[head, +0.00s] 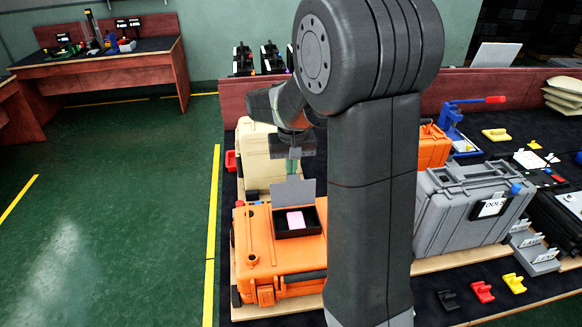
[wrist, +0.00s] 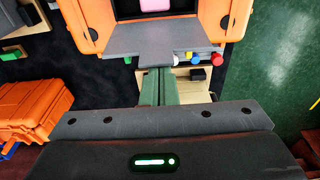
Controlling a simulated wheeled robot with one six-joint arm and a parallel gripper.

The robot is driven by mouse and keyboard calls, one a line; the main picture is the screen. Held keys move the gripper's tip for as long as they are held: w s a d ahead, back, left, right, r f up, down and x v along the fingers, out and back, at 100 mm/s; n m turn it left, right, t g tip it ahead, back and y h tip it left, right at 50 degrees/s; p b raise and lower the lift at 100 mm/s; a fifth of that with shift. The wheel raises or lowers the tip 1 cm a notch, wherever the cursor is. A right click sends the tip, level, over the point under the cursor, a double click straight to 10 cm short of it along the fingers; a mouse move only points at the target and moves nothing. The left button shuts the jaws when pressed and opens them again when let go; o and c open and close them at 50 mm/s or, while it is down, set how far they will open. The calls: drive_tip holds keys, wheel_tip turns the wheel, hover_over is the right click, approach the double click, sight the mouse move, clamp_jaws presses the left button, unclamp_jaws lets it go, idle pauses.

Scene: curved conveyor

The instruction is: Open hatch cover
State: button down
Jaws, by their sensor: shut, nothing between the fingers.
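The hatch cover, a flat grey plate (head: 293,192), stands raised at the back edge of a dark opening in the orange case (head: 262,255). A pink block (head: 296,220) shows inside the opening. In the wrist view the cover (wrist: 165,38) lies across the middle, below the orange case (wrist: 92,18), with a narrow grey tab towards my fingers. The pink block (wrist: 155,5) shows at the top edge. My gripper (head: 293,172) is just above and behind the cover; its green fingers (wrist: 156,72) are shut and empty. The fingertips overlap the tab in view; I cannot tell whether they touch.
A cream case (head: 257,160) stands behind the orange case. A grey tool case (head: 470,205) is to the right, past my arm. Small coloured knobs (wrist: 205,56) sit beside the cover. Green floor (head: 120,230) is open on the left.

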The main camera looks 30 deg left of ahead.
drive_tip(key=shift+r, duration=0.1)
wheel_tip(320, 180, up, 14)
drive_tip(key=s, duration=0.1)
drive_tip(key=shift+d+f+b, duration=0.2)
drive_tip(key=shift+d+b, duration=0.2)
drive_tip(key=shift+d, duration=0.05)
drive_tip(key=shift+s+f, duration=0.1)
drive_tip(key=shift+f, duration=0.05)
wheel_tip(320, 180, down, 14)
drive_tip(key=w+a, duration=0.1)
drive_tip(key=shift+w+a+r+p, duration=0.2)
drive_tip(key=shift+w+p, duration=0.1)
drive_tip(key=shift+p, duration=0.15)
drive_tip(key=shift+d, duration=0.1)
